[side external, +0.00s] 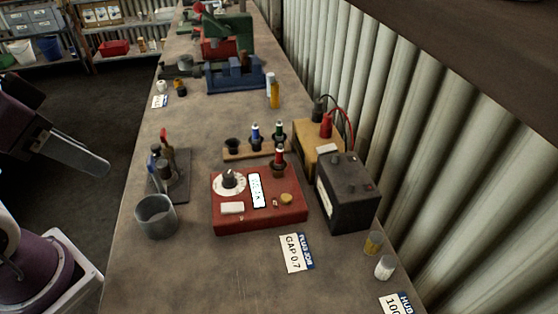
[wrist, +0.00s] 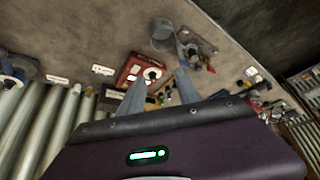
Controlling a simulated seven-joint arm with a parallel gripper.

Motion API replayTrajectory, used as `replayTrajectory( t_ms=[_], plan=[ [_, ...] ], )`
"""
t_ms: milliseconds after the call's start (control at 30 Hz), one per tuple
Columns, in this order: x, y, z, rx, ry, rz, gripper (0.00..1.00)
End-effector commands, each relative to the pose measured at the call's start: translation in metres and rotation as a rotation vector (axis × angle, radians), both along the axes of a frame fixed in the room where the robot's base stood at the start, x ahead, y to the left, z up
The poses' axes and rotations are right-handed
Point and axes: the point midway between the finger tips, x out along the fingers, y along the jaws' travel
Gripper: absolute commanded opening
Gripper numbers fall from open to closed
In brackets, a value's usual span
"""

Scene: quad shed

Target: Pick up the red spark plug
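The red spark plug (side external: 279,158) stands upright in a dark socket at the back right corner of the red tester box (side external: 230,217). In the wrist view, the red box (wrist: 131,72) shows beyond my fingers, but I cannot clearly make out the red plug. A blue spark plug (side external: 255,133) and a green spark plug (side external: 279,129) stand in a wooden rack (side external: 234,156) behind the box. My gripper (side external: 104,170) is off the bench's left edge, well away from the plug. In the wrist view, its two fingers (wrist: 160,80) are apart with nothing held between them.
A black battery (side external: 348,192) and a tan box (side external: 310,140) with red and black leads stand right of the tester. A metal cup (side external: 156,216) and a tool stand (side external: 180,182) are to its left. A blue vise (side external: 236,76) is farther back. The front bench is mostly clear.

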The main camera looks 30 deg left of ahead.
Motion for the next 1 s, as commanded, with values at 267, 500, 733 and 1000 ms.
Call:
replayTrajectory(
  t_ms=[267,500,733,1000],
  plan=[
    [0.018,-0.002,0.007,-0.01,0.014,-0.003,0.4],
    [0.17,-0.046,0.001,-0.035,0.082,0.005,0.4],
    [0.264,-0.107,-0.065,0.003,0.099,0.004,0.4],
    [0.284,-0.118,-0.1,0.012,0.1,0.004,0.4]
  ],
)
